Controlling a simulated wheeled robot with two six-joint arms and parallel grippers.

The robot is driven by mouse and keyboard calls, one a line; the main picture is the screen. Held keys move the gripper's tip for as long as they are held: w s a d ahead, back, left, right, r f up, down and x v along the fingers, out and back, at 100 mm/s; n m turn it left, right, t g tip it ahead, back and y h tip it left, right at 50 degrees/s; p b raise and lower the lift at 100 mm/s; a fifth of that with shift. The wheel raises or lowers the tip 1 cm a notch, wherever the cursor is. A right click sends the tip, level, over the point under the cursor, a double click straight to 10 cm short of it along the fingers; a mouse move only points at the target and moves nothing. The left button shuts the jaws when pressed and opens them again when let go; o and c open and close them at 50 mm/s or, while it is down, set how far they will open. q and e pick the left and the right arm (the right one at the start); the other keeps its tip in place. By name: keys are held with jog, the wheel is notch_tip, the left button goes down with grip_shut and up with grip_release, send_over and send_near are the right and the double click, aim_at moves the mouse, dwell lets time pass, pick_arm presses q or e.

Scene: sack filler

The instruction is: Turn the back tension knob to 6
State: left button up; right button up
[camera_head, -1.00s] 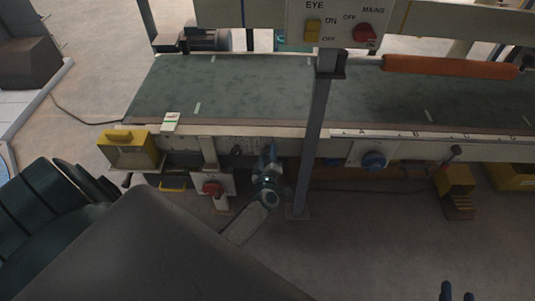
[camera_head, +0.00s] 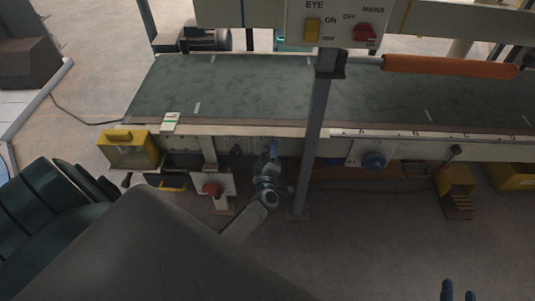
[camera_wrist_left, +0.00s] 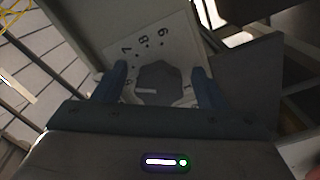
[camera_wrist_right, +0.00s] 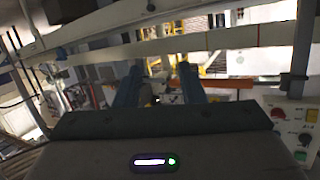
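My left gripper (camera_head: 272,150) is at the front side of the conveyor, left of the grey post. In the left wrist view a dark grey knob (camera_wrist_left: 160,78) sits on a white dial plate (camera_wrist_left: 152,45) with numbers, among them 7, 8 and 9. The knob's white mark points to the left of that picture. My left gripper's two blue fingers (camera_wrist_left: 160,88) stand apart on either side of the knob, with a visible gap to it. In the head view the knob is hidden by the gripper. My right gripper (camera_head: 458,292) is open and empty, low at the right; its fingers also show in the right wrist view (camera_wrist_right: 160,82).
A red knob (camera_head: 212,189) on a white plate is left of my left gripper. A yellow box (camera_head: 127,152) is at the conveyor's left end. The green belt (camera_head: 235,85) lies behind.

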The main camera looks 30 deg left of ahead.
pick_arm(q)
jog(key=shift+s+d, duration=0.15)
jog(key=shift+s, duration=0.05)
jog(key=p+v, duration=0.1)
jog(key=v, duration=0.9)
jog(key=shift+s, duration=0.15)
pick_arm(e)
jog(key=s+f+g, duration=0.3)
jog(key=s+f, duration=0.1)
jog(key=f, duration=0.1)
jog(key=shift+a+g, duration=0.35)
jog(key=shift+g, duration=0.05)
